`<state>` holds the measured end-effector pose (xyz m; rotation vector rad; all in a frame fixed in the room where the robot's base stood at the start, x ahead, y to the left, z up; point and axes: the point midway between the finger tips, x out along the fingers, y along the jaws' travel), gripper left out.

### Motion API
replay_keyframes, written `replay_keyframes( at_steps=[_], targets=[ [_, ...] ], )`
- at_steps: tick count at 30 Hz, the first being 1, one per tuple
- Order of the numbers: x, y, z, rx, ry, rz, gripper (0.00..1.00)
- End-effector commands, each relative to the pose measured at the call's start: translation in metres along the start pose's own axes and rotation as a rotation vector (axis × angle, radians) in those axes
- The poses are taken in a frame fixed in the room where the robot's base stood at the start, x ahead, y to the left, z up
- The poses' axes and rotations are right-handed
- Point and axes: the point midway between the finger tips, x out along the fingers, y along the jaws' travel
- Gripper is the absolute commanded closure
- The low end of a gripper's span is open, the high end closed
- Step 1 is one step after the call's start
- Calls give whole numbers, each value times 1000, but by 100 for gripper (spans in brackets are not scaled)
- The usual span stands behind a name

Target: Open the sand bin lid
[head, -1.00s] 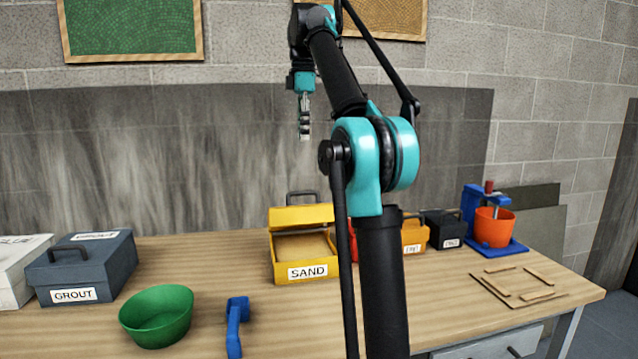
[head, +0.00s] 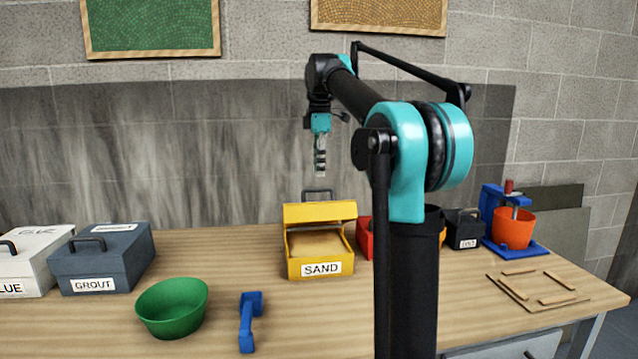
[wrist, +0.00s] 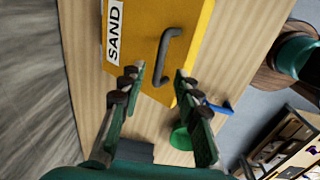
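The yellow sand bin (head: 321,269) stands on the table with a white SAND label on its front. Its lid (head: 320,212) is tilted up at the back, and sand-coloured filling (head: 318,244) shows inside. The lid's dark handle (head: 318,192) is at the top behind. My gripper (head: 320,175) hangs above the lid, apart from the handle. In the wrist view my gripper (wrist: 157,75) is open and empty, its fingers apart. Beyond them are the yellow lid (wrist: 190,25), its SAND label and the handle (wrist: 165,55).
Left on the table are a grey GROUT box (head: 95,265), a white box (head: 30,262), a green bowl (head: 172,310) and a blue tool (head: 247,320). A red box (head: 364,238) stands close to the bin's right. Farther right are a dark box (head: 465,230) and an orange pot (head: 513,230).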

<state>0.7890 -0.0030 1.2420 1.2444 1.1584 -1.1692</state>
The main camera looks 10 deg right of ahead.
Motion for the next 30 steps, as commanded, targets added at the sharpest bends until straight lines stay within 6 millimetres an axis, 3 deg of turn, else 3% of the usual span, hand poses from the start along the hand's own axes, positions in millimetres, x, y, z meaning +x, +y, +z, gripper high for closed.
replay_keyframes(
  at_steps=[3,9,21,30],
  targets=[
    [21,0,0,0,0,0,68],
    [44,0,0,0,0,0,68],
    [52,0,0,0,0,0,68],
    [52,0,0,0,0,0,100]
  ],
)
